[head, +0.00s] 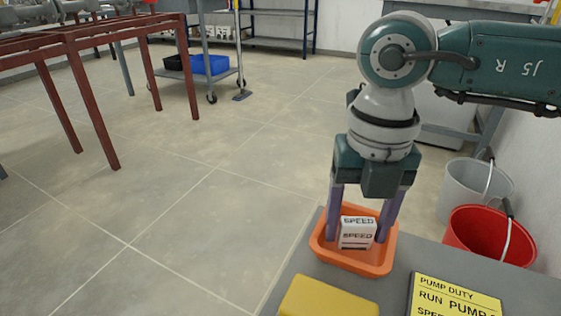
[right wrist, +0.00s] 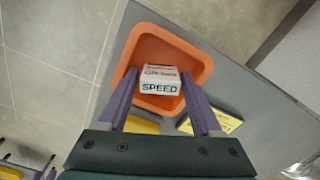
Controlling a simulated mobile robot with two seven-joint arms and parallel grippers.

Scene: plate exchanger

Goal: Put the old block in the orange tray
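The white block (head: 357,233) marked "SPEED" is in the orange tray (head: 368,265) and looks upright. The block also shows in the right wrist view (right wrist: 160,82), inside the tray's rim (right wrist: 200,60). My right gripper (head: 361,232) points down into the tray, with one purple finger on each side of the block. In the right wrist view a narrow gap shows between the block and each finger, so the gripper looks open around it. The block's base is partly hidden. My left gripper is in neither view.
The tray stands on a grey table (head: 290,262). A yellow block (head: 328,298) and a "PUMP DUTY" card (head: 455,297) lie nearer me. A red bucket (head: 485,240) and a grey bucket (head: 470,185) stand beyond the table's right side. Open floor lies left.

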